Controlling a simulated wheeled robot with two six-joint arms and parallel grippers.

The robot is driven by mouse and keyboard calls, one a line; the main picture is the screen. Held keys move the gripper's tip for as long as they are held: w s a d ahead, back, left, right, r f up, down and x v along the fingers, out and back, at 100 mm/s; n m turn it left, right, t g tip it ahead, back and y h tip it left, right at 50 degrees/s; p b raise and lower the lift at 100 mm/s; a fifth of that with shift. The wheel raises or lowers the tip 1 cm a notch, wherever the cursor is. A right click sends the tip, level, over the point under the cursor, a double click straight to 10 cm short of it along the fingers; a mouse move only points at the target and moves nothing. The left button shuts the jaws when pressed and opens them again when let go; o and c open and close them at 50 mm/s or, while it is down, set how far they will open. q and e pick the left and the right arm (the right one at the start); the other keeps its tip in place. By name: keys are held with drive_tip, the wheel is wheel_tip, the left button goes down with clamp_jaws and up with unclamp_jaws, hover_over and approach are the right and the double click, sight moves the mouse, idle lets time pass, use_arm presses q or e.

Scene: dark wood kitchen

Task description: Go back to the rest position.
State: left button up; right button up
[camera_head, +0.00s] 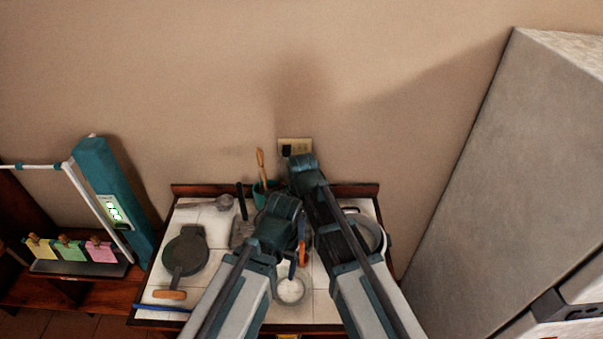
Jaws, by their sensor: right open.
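Both my arms reach forward over a white-tiled wooden counter (215,235), with their upper joints raised close together near its middle.
A dark round pan (186,251) and a blue stick (161,308) lie left. A teal cup with utensils (259,193) stands at the back, a white bowl (290,291) in front, a pot (373,236) right. A teal post (112,190) and a grey cabinet (490,170) flank the counter.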

drive_tip(key=s+d+n, duration=0.4)
drive_tip(key=d+n, duration=0.4)
drive_tip(key=n, duration=0.1)
drive_tip(key=s+d+n, duration=0.4)
drive_tip(key=d+n, duration=0.4)
drive_tip(key=d, duration=0.1)
use_arm(q)
wheel_tip(320, 180, down, 13)
drive_tip(key=b, duration=1.3)
drive_tip(key=shift+f, duration=0.2)
drive_tip(key=shift+f+b, duration=0.1)
drive_tip(key=shift+b, duration=0.2)
use_arm(e)
drive_tip(key=s+a+f+n, duration=0.2)
drive_tip(key=a+f, duration=0.3)
drive_tip(key=f, duration=0.1)
drive_tip(key=s+a+f+n+h, duration=0.1)
drive_tip(key=s+a+f+n, duration=0.1)
drive_tip(key=a+f, duration=0.4)
drive_tip(key=shift+s+f+n, duration=0.4)
drive_tip(key=shift+s+f, duration=0.3)
drive_tip(key=shift+s, duration=0.15)
